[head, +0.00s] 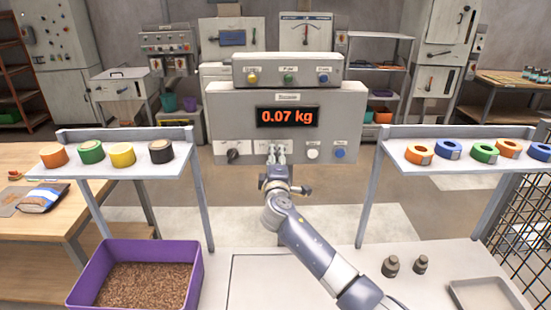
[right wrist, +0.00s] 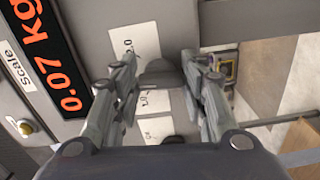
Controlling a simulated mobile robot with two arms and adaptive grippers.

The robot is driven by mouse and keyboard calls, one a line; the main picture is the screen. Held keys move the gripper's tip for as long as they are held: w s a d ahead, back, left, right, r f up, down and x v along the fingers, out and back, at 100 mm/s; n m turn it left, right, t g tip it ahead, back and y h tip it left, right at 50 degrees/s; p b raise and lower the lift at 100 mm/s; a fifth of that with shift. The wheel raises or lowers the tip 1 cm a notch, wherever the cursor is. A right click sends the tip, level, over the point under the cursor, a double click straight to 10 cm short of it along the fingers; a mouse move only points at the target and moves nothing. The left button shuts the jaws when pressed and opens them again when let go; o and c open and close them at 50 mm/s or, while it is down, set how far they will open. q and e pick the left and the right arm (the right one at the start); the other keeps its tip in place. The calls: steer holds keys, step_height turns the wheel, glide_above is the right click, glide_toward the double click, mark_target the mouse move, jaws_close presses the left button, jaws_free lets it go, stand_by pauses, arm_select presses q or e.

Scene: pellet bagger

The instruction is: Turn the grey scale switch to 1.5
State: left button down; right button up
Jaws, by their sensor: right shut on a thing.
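The scale panel (head: 230,110) hangs ahead of me, and its display (head: 287,117) reads 0.07 kg in orange. My right gripper (head: 277,155) reaches up to the middle of the panel's lower row. In the right wrist view my right gripper (right wrist: 160,85) has its fingers on both sides of the grey scale switch (right wrist: 163,73) and is shut on it. White label plates (right wrist: 138,40) lie around the switch, with numbers partly covered by the fingers. The switch's exact setting cannot be read. In the head view the gripper hides the switch. My left gripper is not in view.
A dark knob (head: 232,156) is left of my gripper; a white button (head: 313,153) and blue button (head: 340,154) are right. Below stand a purple bin (head: 190,275) of pellets and two weights (head: 390,267).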

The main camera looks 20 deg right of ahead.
steer(key=shift+n, duration=0.6)
steer(key=o, duration=1.1)
steer(key=shift+c, duration=0.2)
steer(key=shift+s, duration=0.1)
steer(key=v, duration=1.2)
